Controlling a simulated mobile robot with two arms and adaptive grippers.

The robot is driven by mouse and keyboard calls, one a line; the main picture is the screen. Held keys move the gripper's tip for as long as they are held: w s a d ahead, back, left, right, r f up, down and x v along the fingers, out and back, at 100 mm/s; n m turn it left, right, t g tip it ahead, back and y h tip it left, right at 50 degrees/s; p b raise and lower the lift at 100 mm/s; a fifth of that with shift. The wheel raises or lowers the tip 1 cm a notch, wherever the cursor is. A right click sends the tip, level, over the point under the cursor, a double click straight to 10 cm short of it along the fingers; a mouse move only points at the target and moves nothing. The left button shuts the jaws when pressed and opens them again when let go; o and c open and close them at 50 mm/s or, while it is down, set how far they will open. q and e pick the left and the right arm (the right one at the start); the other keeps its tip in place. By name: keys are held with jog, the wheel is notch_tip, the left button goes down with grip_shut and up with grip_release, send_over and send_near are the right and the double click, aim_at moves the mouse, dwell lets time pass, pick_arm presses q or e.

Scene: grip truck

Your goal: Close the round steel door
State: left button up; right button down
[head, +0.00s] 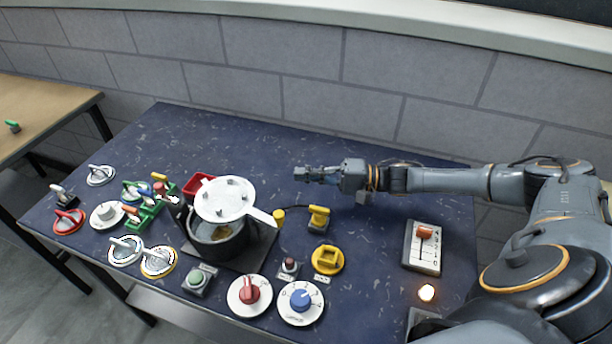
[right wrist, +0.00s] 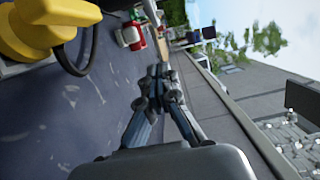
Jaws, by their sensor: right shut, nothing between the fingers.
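The round steel door (head: 222,200) is a pale disc with small studs and a flat arm at its lower right. It stands raised and tilted above a dark round drum (head: 222,247), with a gap in front through which a brownish inside shows. My right gripper (head: 300,174) is to the right of the door and farther back, apart from it, with its fingers pointing left. It is shut and empty, and its fingertips meet in the right wrist view (right wrist: 158,72). The door cannot be made out for sure in the right wrist view. My left gripper is not in view.
A red box (head: 198,184) stands behind the door. Red (head: 249,294) and blue (head: 300,301) dials sit in front. The table's back is clear.

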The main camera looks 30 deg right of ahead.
aim_at(242, 180)
jog(key=x, duration=0.6)
jog(key=shift+a+r+p, duration=0.1)
jog(key=shift+p, duration=0.25)
jog(key=a+p, duration=0.1)
jog(key=a, duration=0.2)
jog(key=shift+a, duration=0.2)
jog(key=shift+s+a, duration=0.1)
jog(key=shift+a, duration=0.35)
